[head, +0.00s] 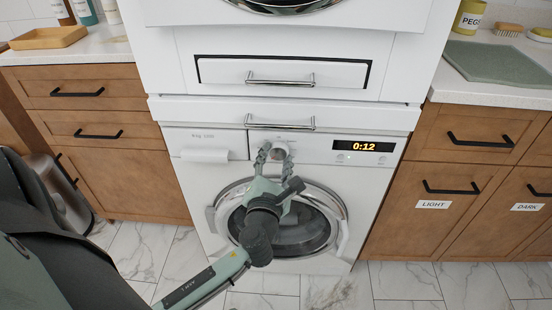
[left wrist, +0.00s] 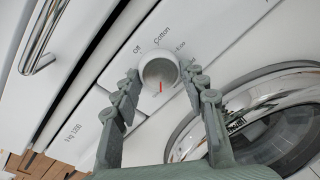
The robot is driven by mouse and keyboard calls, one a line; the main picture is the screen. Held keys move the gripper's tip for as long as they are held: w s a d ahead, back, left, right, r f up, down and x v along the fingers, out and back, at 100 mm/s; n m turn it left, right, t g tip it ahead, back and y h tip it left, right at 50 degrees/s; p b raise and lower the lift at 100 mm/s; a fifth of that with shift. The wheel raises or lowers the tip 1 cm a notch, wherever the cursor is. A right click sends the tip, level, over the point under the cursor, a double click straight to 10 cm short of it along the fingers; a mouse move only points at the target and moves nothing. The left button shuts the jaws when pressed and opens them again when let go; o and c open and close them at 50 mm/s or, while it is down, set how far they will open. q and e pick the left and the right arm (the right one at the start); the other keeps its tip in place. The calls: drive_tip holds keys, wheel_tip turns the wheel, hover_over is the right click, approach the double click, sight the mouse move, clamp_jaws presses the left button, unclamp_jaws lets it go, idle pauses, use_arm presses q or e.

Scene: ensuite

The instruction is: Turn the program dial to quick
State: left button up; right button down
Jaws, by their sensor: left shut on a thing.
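The washing machine (head: 190,200) has a round white program dial (head: 281,150) on its front panel. My left gripper (head: 278,153) is shut on the dial, one finger at each side. In the left wrist view the dial (left wrist: 158,68) sits between the two fingers (left wrist: 160,80). Its red mark points toward the bottom of that picture. The labels "Off" and "Cotton" and a partly legible one show around the dial; any label by the red mark is not legible. The display (head: 364,146) reads 0:12. My right gripper is not in view.
The round washer door (head: 330,200) is shut below the panel. A drawer with a chrome handle (head: 281,79) is above. Wooden cabinets (head: 110,130) flank the machine, the right drawers labelled LIGHT (head: 433,205) and DARK (head: 526,207). A metal bin (head: 60,185) stands at left.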

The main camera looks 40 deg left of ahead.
use_arm(q)
drive_tip(key=shift+a+r, duration=0.1)
drive_tip(key=shift+r, duration=0.05)
drive_tip(key=o, duration=1.2)
drive_tip(key=shift+s, duration=0.1)
drive_tip(key=shift+s+d, duration=0.3)
drive_tip(key=v, duration=1.1)
drive_tip(key=shift+s, duration=0.1)
